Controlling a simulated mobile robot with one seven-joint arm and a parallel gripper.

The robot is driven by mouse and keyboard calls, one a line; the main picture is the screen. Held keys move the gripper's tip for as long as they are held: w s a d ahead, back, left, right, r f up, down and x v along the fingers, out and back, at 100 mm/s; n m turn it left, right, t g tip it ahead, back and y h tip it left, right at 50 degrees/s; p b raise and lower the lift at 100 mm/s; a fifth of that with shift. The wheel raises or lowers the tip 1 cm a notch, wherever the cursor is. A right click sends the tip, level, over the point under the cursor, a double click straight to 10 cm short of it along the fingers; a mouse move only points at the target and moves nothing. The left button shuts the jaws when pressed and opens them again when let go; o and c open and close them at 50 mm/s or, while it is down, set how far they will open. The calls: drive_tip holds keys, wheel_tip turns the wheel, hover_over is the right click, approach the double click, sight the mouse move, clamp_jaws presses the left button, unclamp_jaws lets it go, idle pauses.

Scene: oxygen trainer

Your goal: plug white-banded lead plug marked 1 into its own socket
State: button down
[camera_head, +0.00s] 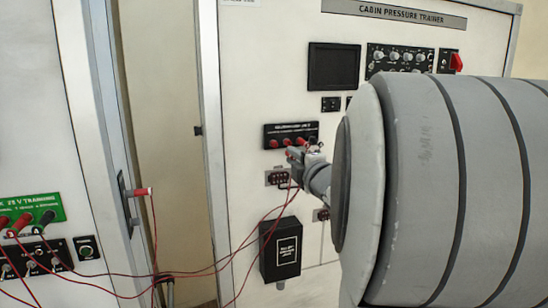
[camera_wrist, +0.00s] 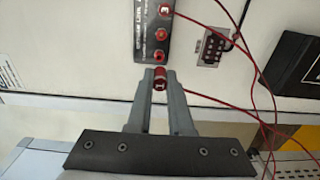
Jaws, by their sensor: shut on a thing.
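My gripper (camera_wrist: 159,80) is shut on a small red plug (camera_wrist: 159,77) with a whitish mark facing the wrist camera; its number is too small to read. A thin red lead runs from it to the right. The black socket strip (camera_wrist: 147,28) is just beyond the fingertips, with red sockets in a row. The nearest red socket (camera_wrist: 159,55) is just past the plug, and another red socket (camera_wrist: 161,34) lies beyond. In the head view my gripper (camera_head: 298,155) is in front of the strip (camera_head: 291,128), partly hiding it; contact cannot be told.
A red plug marked with a white figure (camera_wrist: 165,10) sits at the strip's far end, its lead trailing right. A multi-pin connector (camera_wrist: 212,46) and a black box (camera_head: 281,250) are nearby. Red leads hang across the gap. Another red plug (camera_head: 141,191) sits on a side bracket.

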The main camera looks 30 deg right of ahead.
drive_tip(key=shift+s+a, duration=0.35)
drive_tip(key=shift+a, duration=0.1)
drive_tip(key=shift+f+b, duration=0.1)
drive_tip(key=shift+b, duration=0.35)
drive_tip(key=b+x, duration=0.1)
drive_tip(key=x, duration=0.5)
drive_tip(key=shift+b, duration=0.95)
idle(1.2)
drive_tip(key=shift+x, duration=1.35)
idle(0.4)
drive_tip(key=c, duration=0.7)
unclamp_jaws()
drive_tip(key=shift+c, duration=0.2)
